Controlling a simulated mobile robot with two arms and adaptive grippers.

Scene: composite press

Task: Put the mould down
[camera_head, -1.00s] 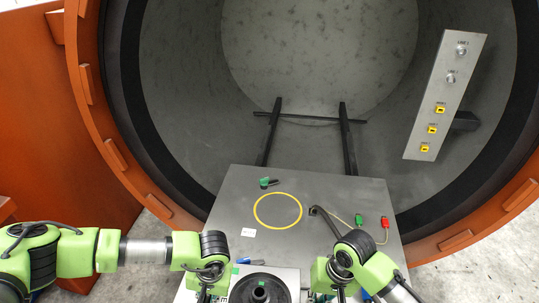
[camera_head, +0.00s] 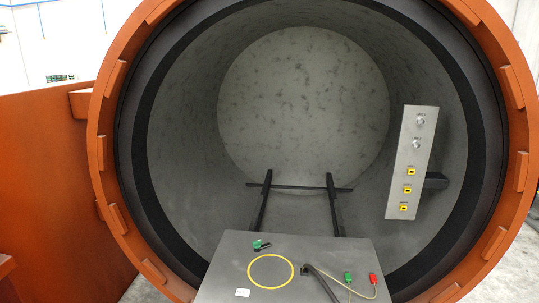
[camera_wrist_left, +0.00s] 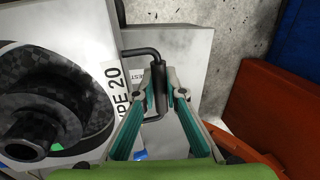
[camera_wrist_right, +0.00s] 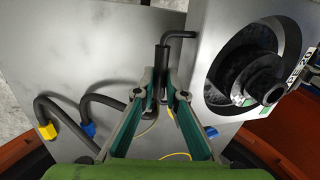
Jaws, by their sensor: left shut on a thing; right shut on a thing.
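The mould shows in the left wrist view as a grey block (camera_wrist_left: 75,25) with a dark round part on top, a "TYPE 20" style label and a black side handle (camera_wrist_left: 157,88). My left gripper (camera_wrist_left: 164,92) is shut on that handle. The right wrist view shows the mould's other side (camera_wrist_right: 212,25) and its second black handle (camera_wrist_right: 163,62). My right gripper (camera_wrist_right: 161,88) is shut on this handle. The mould and both grippers are out of the head view. I cannot tell whether the mould's underside touches the grey table (camera_head: 330,262) below.
The table bears a yellow ring (camera_head: 271,271), a black-and-green part (camera_head: 261,245), a green connector (camera_head: 348,276) and a red connector (camera_head: 373,278) with hoses. Behind it opens the round orange-rimmed chamber with dark rails (camera_head: 262,202) and a port panel (camera_head: 411,160).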

